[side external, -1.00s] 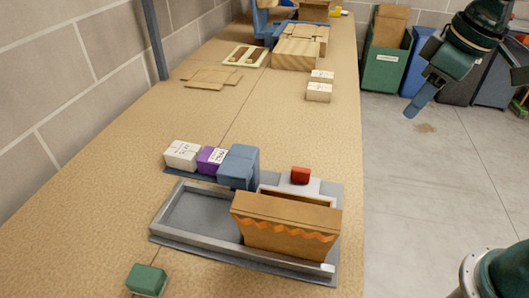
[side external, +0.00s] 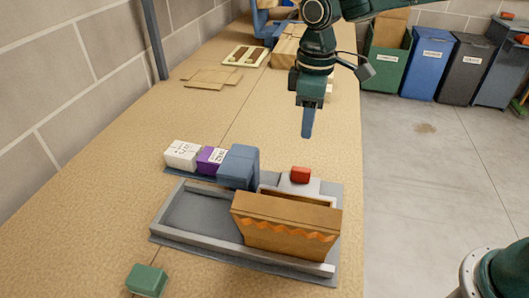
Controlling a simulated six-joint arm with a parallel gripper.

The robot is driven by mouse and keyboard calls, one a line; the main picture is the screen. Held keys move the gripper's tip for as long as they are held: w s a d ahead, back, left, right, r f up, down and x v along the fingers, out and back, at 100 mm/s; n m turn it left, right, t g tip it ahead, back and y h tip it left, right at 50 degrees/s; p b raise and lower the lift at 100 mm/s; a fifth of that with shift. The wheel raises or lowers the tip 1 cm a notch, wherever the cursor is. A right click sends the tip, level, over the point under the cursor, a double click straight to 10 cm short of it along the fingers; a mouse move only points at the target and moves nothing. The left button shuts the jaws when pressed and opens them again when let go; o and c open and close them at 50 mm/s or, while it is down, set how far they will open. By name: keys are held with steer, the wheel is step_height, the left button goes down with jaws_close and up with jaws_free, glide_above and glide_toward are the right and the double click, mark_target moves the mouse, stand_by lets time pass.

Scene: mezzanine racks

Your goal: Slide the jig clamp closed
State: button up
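The grey jig (side external: 195,234) lies on the tan bench and has a raised rim. A brown wooden piece with a wavy orange band (side external: 285,224) stands at its right part. Behind that piece is a light grey block with a red knob (side external: 300,174), which looks like the clamp; its lower part is hidden by the wooden piece. My gripper (side external: 307,132) hangs fingers down, above and behind the red knob, clear of it. Only one blue finger outline shows, so I cannot tell whether it is open or shut. Nothing shows between the fingers.
A blue block (side external: 239,167), a purple box (side external: 211,160) and a white box (side external: 181,155) stand behind the jig on the left. A green block (side external: 146,280) lies in front. Flat boards (side external: 212,77) lie farther back. Bins (side external: 423,66) stand beyond the bench at right.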

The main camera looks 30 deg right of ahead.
mark_target(301, 168)
steer(key=shift+w+a+f, duration=0.1)
steer(key=shift+a+f, duration=0.05)
steer(key=shift+f, duration=0.05)
step_height(301, 168, down, 14)
steer(key=shift+r, duration=0.15)
stand_by(0.7)
